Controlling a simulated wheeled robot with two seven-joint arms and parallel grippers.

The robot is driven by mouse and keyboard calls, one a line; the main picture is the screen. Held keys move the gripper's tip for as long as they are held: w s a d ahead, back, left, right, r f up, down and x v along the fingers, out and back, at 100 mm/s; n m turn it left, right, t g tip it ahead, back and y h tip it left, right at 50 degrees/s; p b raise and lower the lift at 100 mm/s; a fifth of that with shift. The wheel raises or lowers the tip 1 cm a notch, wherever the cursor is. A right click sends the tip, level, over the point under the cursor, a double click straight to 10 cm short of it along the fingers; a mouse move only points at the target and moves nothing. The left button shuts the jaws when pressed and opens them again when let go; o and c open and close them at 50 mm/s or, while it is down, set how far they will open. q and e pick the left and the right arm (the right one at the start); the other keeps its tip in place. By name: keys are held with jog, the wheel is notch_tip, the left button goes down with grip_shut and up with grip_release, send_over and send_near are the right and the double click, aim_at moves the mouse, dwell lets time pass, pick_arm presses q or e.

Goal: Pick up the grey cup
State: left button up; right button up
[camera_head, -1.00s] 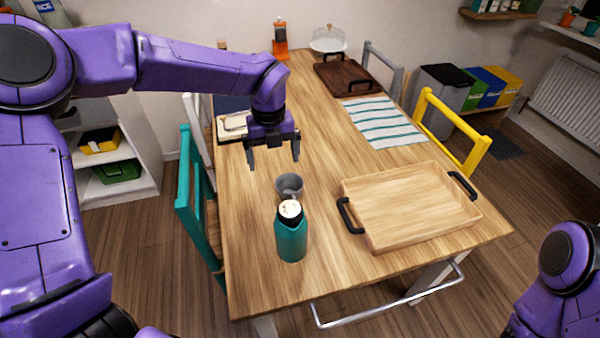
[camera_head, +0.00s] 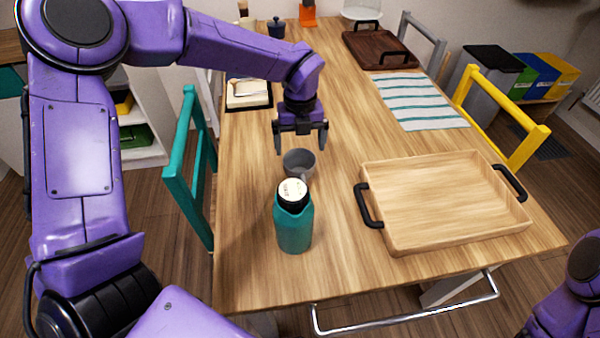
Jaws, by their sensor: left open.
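The grey cup (camera_head: 299,163) stands upright on the wooden table, just behind the teal bottle (camera_head: 293,222). The bottle's top hides a small part of the cup's front. My left gripper (camera_head: 300,147) is open and empty, pointing down, with its fingers just above and behind the cup. I cannot tell whether a fingertip touches it. Of my right arm only a purple part shows at the lower right edge; its gripper is out of view.
A wooden tray (camera_head: 440,240) with black handles lies to the right. A striped cloth (camera_head: 421,103), a dark brown tray (camera_head: 376,52) and a board with bread (camera_head: 248,103) lie farther back. A teal chair (camera_head: 186,185) and a yellow chair (camera_head: 528,147) flank the table.

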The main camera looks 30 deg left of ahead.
aim_at(300, 166)
pick_arm(q)
jog(key=f+p, duration=0.1)
jog(key=f, duration=0.7)
jog(key=shift+s, duration=0.2)
jog(key=c, duration=0.8)
